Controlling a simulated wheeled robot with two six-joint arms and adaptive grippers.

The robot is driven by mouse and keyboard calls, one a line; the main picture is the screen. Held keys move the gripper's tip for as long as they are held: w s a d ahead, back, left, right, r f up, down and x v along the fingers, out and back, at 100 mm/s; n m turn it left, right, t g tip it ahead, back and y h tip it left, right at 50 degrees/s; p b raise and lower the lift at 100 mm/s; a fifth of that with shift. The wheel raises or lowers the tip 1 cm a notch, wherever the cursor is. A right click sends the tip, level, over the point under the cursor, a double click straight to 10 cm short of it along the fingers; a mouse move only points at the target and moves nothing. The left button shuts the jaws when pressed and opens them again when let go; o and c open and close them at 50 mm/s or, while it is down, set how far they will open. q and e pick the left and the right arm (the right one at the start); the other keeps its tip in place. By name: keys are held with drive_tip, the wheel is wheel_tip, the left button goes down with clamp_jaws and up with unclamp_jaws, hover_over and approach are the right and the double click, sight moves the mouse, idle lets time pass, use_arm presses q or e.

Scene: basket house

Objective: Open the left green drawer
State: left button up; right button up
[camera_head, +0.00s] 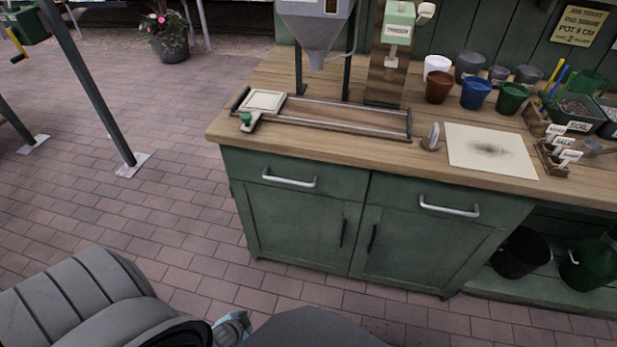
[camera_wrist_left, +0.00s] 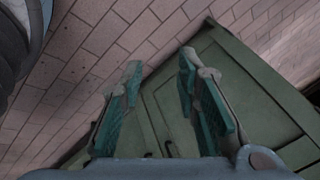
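The left green drawer (camera_head: 335,184) is at the upper left of the green cabinet, under the wooden worktop, and looks shut. Its silver bar handle (camera_head: 289,182) runs across its front. My left gripper (camera_wrist_left: 161,63) is open and empty in the left wrist view, with teal pads apart and the green cabinet (camera_wrist_left: 250,85) beyond them. In the head view only a small teal part of this gripper (camera_head: 232,328) shows at the bottom edge, well in front of the cabinet and apart from the handle. My right gripper is not in view.
A second drawer (camera_head: 400,190) with a silver handle is to the right, with two doors below. The worktop (camera_head: 230,130) bears a framed tray, several pots and a paper sheet. Black and green buckets stand at the right. Brick paving (camera_head: 110,215) left of the cabinet is clear.

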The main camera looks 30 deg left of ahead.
use_arm(q)
drive_tip(key=w+a+r+m+t+y+b, duration=0.1)
drive_tip(key=w+a+r+m+t+b, duration=0.1)
drive_tip(key=w, duration=0.4)
drive_tip(key=w+a+r+m+t+b, duration=0.1)
drive_tip(key=w+a+r+m, duration=0.15)
drive_tip(key=w, duration=0.25)
drive_tip(key=m+t+y+b, duration=0.2)
drive_tip(key=m+t+b, duration=0.3)
drive_tip(key=t, duration=0.2)
approach(286, 180)
drive_tip(key=shift+h, duration=0.3)
drive_tip(key=b+x, duration=0.1)
drive_tip(key=x, duration=0.4)
drive_tip(key=b+x, duration=0.1)
drive_tip(key=x, duration=0.4)
drive_tip(key=shift+a+f, duration=0.2)
drive_tip(key=shift+f, duration=0.05)
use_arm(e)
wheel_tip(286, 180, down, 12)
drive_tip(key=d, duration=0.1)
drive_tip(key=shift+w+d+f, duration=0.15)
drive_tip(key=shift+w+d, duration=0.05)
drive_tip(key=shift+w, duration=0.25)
use_arm(q)
clamp_jaws()
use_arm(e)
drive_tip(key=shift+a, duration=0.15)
